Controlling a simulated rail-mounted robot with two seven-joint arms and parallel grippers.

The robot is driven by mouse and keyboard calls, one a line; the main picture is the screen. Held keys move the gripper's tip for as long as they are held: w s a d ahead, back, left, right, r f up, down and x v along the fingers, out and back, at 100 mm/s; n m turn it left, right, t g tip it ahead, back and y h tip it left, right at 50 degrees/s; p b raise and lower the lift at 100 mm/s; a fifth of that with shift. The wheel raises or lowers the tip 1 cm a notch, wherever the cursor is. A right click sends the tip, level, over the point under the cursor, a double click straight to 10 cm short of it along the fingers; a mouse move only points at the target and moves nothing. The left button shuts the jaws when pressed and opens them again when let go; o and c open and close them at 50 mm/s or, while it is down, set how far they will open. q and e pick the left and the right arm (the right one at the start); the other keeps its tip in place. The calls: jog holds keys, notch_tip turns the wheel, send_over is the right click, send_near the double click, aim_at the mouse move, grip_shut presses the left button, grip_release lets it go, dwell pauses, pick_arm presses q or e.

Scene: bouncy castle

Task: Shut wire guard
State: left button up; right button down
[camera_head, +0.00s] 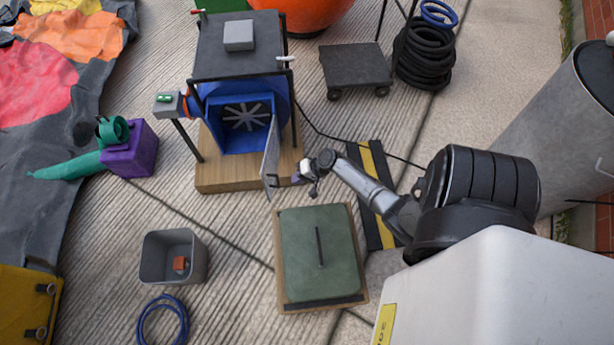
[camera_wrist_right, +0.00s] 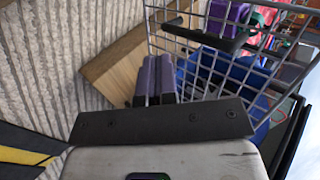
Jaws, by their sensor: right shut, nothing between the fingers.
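The wire guard (camera_head: 271,155) is a thin grey mesh panel on the right side of the blue blower (camera_head: 222,140). It stands swung open, leaving the fan face (camera_head: 246,116) uncovered. My right gripper (camera_head: 302,173) is just right of the guard, on its outer side. In the right wrist view its purple fingers (camera_wrist_right: 154,78) are shut together and empty, close to the guard's mesh (camera_wrist_right: 222,45). I cannot tell whether they touch it. A dark bar (camera_wrist_right: 205,37) crosses the mesh there. My left gripper is not in view.
The blower stands on a wooden base (camera_head: 240,178) beneath a dark-topped frame (camera_head: 238,55). A green-topped board (camera_head: 318,255) lies in front. A grey bin (camera_head: 173,257) and purple box (camera_head: 130,150) are left. A yellow-black striped strip (camera_head: 372,190) lies right.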

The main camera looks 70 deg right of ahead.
jog(key=w, duration=0.1)
jog(key=w+a, duration=0.1)
jog(key=w+b, duration=0.1)
jog(key=w, duration=0.1)
jog(key=shift+a+f, duration=0.15)
jog(key=shift+a, duration=0.2)
jog(key=shift+s, duration=0.1)
